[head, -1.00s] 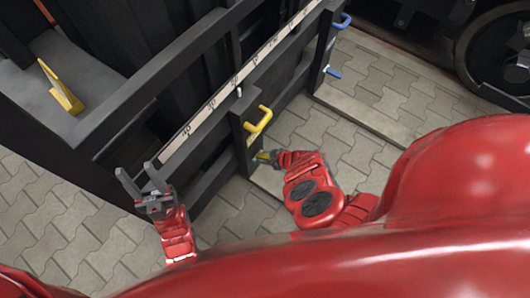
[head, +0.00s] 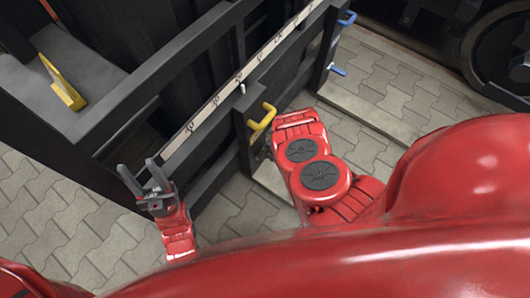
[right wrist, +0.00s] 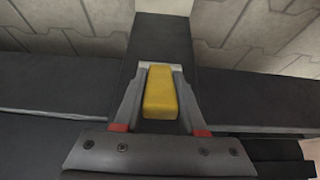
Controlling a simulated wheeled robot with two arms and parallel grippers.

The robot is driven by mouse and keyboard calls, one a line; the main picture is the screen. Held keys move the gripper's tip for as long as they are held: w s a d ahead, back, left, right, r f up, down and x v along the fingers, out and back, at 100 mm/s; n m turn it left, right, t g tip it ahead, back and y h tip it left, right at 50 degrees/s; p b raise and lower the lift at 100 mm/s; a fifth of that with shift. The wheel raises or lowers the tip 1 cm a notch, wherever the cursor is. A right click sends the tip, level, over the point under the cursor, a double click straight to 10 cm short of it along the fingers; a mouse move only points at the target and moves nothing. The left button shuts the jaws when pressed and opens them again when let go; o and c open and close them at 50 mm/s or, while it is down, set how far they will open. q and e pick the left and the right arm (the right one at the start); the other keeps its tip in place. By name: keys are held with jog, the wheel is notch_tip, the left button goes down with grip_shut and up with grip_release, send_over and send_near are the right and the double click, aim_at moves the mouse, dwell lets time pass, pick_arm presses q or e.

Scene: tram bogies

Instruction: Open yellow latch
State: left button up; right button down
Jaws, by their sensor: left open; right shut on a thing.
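In the right wrist view my right gripper (right wrist: 160,78) is shut on a yellow latch piece (right wrist: 160,92), one finger on each side, in front of a dark post. In the head view my red right forearm covers that gripper and the lower part of the post. My left gripper (head: 137,168) is open and empty, in front of the lower left end of the frame's measuring strip.
Blue handles (head: 347,19) sit on another post further along the frame. A large wheel (head: 500,55) is at the upper right. Grey paving (head: 385,85) lies beside the frame.

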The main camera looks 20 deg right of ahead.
jog(key=shift+w, duration=0.1)
jog(key=shift+c, duration=2.4)
grip_release()
jog(key=shift+r, duration=0.1)
jog(key=p+v, duration=1.3)
jog(key=v, duration=0.4)
jog(key=shift+s+d+p, duration=0.2)
jog(key=shift+p, duration=0.1)
